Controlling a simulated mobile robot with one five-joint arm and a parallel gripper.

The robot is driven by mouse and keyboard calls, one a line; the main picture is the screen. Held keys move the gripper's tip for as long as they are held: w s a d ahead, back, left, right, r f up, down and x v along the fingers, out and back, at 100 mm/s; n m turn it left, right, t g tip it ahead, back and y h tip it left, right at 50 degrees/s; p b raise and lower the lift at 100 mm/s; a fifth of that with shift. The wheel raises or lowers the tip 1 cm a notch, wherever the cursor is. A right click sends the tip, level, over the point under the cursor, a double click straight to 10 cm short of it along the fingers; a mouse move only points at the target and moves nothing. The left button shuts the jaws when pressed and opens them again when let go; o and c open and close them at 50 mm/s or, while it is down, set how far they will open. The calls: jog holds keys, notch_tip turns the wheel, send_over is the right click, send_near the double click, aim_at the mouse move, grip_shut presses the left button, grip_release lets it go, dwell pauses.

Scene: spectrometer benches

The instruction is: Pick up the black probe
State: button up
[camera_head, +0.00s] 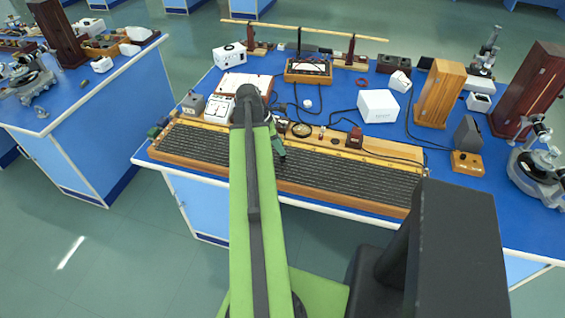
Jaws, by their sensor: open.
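My green arm reaches forward over the long ribbed board (345,183) on the blue bench. My gripper (279,150) shows as a small dark green part just right of the arm's far end, over the board's back edge. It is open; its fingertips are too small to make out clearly. I cannot pick out the black probe with certainty. Thin black leads and small dark parts lie around the back of the board, and my arm hides part of that area.
A dark red block (355,137) and round dial (301,130) sit along the board's back edge. Behind are a white box (378,106), a wooden-cased meter (307,71) and a tall wooden block (440,94).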

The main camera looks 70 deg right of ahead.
jog(key=b+x, duration=0.3)
jog(key=x, duration=0.1)
jog(key=shift+f+b, duration=0.35)
jog(key=shift+f, duration=0.1)
jog(key=shift+r, duration=0.2)
jog(key=shift+c, duration=0.3)
grip_shut()
